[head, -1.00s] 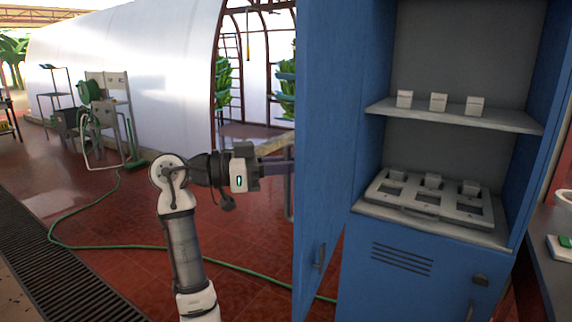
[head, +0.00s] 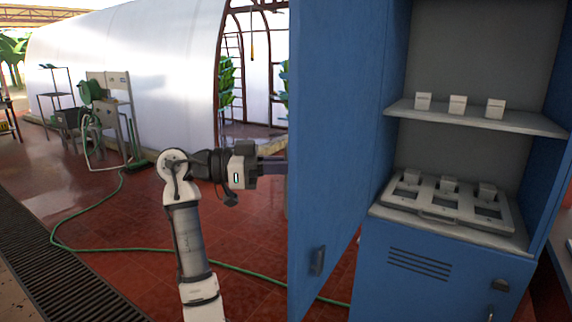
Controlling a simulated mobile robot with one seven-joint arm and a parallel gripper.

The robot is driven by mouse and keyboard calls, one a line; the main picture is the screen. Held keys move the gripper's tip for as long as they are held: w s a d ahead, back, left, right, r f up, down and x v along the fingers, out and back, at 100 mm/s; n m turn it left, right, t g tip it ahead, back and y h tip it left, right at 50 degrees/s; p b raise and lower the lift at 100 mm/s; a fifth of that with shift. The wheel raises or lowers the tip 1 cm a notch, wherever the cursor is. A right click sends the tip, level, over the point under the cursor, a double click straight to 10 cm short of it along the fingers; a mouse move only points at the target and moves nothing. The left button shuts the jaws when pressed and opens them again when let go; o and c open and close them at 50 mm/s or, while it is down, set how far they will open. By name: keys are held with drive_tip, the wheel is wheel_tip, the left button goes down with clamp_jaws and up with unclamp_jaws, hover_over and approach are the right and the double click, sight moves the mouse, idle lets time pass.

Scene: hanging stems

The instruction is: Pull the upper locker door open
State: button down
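The upper locker door (head: 338,130) is blue and stands swung open at the left of the blue locker, its face toward me. A dark latch piece (head: 317,261) sits low on this face. My gripper (head: 275,166) is at the door's left edge, reaching right from my arm. Its fingertips pass behind the door and are hidden, so I cannot tell whether they are open, shut or touching the door.
Inside, a grey shelf (head: 478,119) bears three small white blocks, and a light tray (head: 448,207) lies below. The closed lower door (head: 430,285) has vent slots. A green hose (head: 140,245) crosses the red tiled floor. A counter edge is at the right.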

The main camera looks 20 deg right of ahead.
drive_tip(key=shift+d, duration=0.15)
drive_tip(key=c, duration=1.6)
unclamp_jaws()
drive_tip(key=shift+d, duration=0.15)
drive_tip(key=shift+o, duration=0.2)
drive_tip(key=shift+a, duration=0.25)
drive_tip(key=b+v, duration=0.2)
drive_tip(key=v, duration=1.1)
drive_tip(key=shift+a+b, duration=0.3)
drive_tip(key=shift+b, duration=0.1)
drive_tip(key=shift+w, duration=0.1)
